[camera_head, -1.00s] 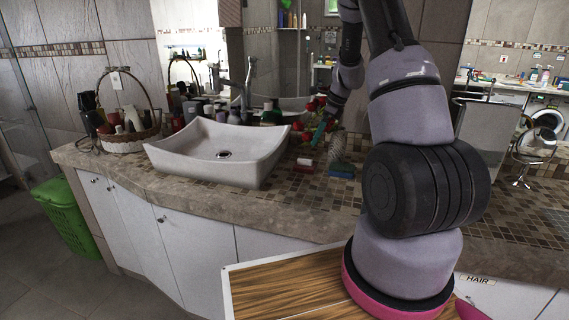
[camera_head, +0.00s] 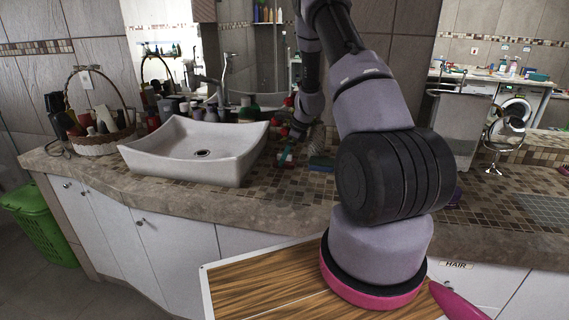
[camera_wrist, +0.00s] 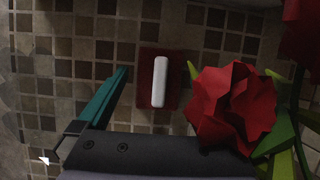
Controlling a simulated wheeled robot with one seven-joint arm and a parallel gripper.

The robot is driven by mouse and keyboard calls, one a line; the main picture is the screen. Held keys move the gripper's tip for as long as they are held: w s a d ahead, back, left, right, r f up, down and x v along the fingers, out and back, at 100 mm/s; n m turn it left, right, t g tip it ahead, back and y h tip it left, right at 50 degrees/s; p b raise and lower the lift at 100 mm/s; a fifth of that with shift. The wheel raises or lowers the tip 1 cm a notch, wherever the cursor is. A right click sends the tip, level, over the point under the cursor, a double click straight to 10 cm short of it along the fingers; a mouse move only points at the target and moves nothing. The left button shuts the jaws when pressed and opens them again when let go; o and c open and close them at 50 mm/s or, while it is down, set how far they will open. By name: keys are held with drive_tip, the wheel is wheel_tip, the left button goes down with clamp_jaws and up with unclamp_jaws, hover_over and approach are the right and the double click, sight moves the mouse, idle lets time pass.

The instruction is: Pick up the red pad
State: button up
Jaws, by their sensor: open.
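The red pad (camera_wrist: 173,92) lies on the mosaic tile counter in the wrist view, dark red with a white strip along its middle. My gripper (camera_wrist: 158,69) is open and points down at it, with nothing between its fingers. One teal finger stands left of the pad; the other is mostly hidden by a red flower (camera_wrist: 235,105). The pad looks apart from the left finger; the height gap cannot be told. In the head view my gripper (camera_head: 286,155) is low over the counter right of the sink, and the pad there is hardly visible.
The red flower and its green leaves crowd the right side of my gripper. A white sink (camera_head: 190,155) stands to the left. A blue item (camera_head: 322,163) lies just right of my gripper. A wicker basket (camera_head: 100,143) is at the far left.

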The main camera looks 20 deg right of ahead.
drive_tip(key=shift+a+f, duration=0.1)
drive_tip(key=shift+f, duration=0.25)
drive_tip(key=c, duration=1.3)
wheel_tip(320, 180, up, 10)
drive_tip(key=shift+r, duration=0.1)
